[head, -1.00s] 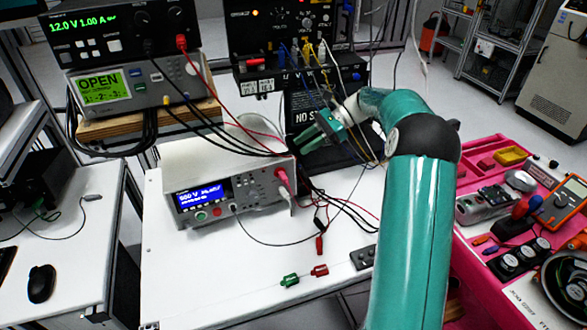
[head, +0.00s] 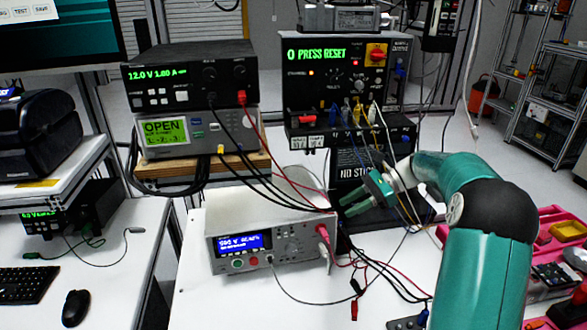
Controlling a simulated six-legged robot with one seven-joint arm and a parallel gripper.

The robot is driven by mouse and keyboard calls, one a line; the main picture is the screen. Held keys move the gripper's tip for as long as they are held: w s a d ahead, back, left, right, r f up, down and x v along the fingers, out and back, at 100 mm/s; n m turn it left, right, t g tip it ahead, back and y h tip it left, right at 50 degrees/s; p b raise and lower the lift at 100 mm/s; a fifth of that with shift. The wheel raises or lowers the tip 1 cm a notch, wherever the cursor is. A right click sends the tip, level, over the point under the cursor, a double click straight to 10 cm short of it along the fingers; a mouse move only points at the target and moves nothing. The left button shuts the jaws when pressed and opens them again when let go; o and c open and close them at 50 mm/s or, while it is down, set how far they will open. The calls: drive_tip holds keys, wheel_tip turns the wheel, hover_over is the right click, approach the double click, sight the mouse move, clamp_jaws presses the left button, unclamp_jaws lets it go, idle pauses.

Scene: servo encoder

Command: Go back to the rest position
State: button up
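My gripper (head: 362,195), with teal fingers, is at the right of centre in the head view, in front of the black panel unit. Its fingers point left and look parted, with nothing seen between them. My teal arm reaches in from the lower right and bends at a dark elbow. The gripper appears just above and right of the white tester (head: 272,240) with a blue display; the distance between them is hard to judge.
A black panel unit (head: 335,75) reading "PRESS RESET" has coloured leads hanging in front. A stacked power supply (head: 190,75) and green-screen meter (head: 180,133) stand left. Loose leads and clips lie on the white bench (head: 205,300). A pink tray (head: 555,232) is right.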

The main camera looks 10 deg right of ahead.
drive_tip(key=s+a+r+n+h, duration=0.65)
drive_tip(key=s+a, duration=0.45)
drive_tip(key=s, duration=0.2)
drive_tip(key=s+n+t+h, duration=0.5)
drive_tip(key=s+n, duration=0.6)
drive_tip(key=s, duration=0.6)
drive_tip(key=shift+a+f+t+h, duration=0.3)
drive_tip(key=shift+a+f+h, duration=0.05)
drive_tip(key=shift+a+f, duration=0.1)
drive_tip(key=shift+n, duration=0.25)
